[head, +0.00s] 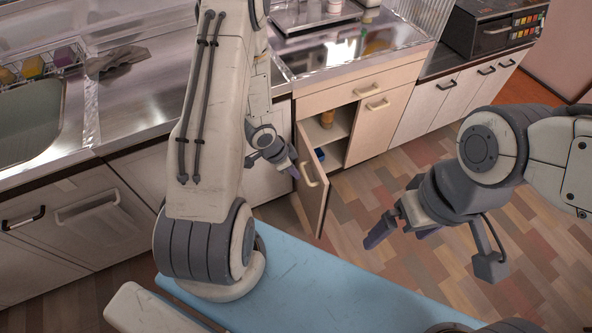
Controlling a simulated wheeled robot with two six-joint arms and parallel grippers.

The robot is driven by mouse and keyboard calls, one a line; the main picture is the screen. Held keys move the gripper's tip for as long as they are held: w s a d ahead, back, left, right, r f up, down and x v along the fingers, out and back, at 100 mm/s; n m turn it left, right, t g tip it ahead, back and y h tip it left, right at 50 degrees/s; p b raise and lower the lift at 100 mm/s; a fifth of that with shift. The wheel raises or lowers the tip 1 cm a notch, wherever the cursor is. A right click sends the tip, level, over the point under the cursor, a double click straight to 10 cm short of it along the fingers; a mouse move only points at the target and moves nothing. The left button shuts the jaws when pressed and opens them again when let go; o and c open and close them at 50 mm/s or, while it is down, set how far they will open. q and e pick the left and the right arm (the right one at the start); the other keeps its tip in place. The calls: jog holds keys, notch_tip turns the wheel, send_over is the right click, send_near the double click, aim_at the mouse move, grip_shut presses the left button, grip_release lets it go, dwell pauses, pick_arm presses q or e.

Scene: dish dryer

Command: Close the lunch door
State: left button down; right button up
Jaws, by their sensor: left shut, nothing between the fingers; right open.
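A beige cabinet door (316,200) stands swung open below the counter, with a pale handle on its face. The open cabinet (338,132) behind it shows a shelf, with a brownish jar (327,119) on it and a blue item (319,155) lower down. My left gripper (291,169) is shut and empty, just left of the door near its handle; I cannot tell whether it touches the door. My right gripper (398,235) is open and empty, in front of the floor to the right of the door.
A drawer (352,90) above and a neighbouring cabinet door (378,121) are closed. A steel counter (355,48) runs above, with a sink (30,120) at the left and a dark oven (490,30) at the far right. The wooden floor (375,190) right of the open door is clear.

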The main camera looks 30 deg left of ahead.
aim_at(318, 182)
pick_arm(q)
jog(key=w+d+f, duration=0.1)
jog(key=f, duration=0.1)
jog(key=w+d+f, duration=0.1)
jog(key=f, duration=0.1)
jog(key=w+d+f, duration=0.2)
jog(key=shift+w+d, duration=0.3)
